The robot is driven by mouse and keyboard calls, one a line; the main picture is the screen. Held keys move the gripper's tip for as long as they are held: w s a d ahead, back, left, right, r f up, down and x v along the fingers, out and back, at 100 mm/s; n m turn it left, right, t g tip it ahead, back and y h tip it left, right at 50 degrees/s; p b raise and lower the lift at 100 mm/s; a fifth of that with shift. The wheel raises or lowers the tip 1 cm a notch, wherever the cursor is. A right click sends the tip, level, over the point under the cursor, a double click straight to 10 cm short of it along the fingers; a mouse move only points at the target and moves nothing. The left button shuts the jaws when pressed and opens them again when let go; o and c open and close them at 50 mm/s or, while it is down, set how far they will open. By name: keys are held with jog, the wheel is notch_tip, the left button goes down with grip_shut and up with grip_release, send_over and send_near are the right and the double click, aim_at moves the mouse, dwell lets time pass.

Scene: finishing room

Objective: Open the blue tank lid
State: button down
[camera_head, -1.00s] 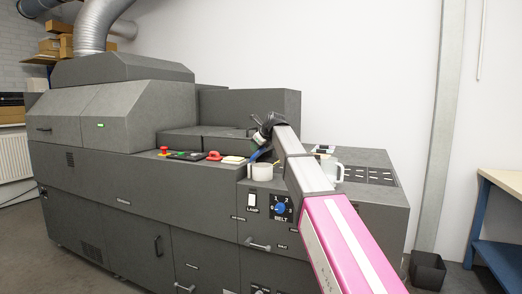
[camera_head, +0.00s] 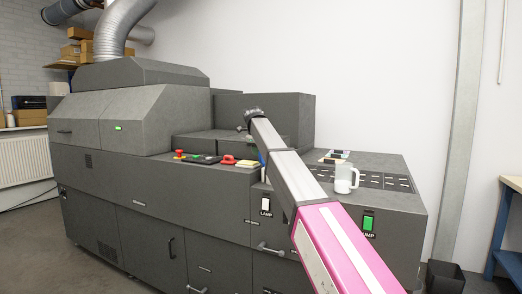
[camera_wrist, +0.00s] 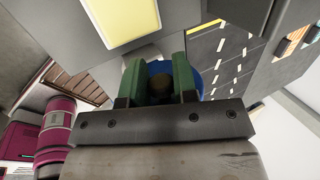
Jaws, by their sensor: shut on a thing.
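In the wrist view, the blue lid (camera_wrist: 161,67) shows as a blue round shape behind and beside my fingers. My gripper (camera_wrist: 157,78) has its two green fingers on either side of a dark round knob (camera_wrist: 158,88) in front of the blue. The fingers are shut on this knob. In the head view, my arm covers the gripper and most of the tank. I cannot tell how far the lid is raised or tilted.
The grey machine (camera_head: 190,195) fills the middle. A green-lit switch (camera_head: 368,223) is at right.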

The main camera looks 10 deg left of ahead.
jog(key=shift+w+a+f+h, duration=0.1)
jog(key=shift+a+f+h, duration=0.2)
jog(key=shift+a+h, duration=0.2)
jog(key=c, duration=1)
grip_release()
jog(key=shift+o, duration=0.2)
jog(key=shift+r, duration=0.1)
jog(key=v, duration=1)
jog(key=shift+r, duration=0.3)
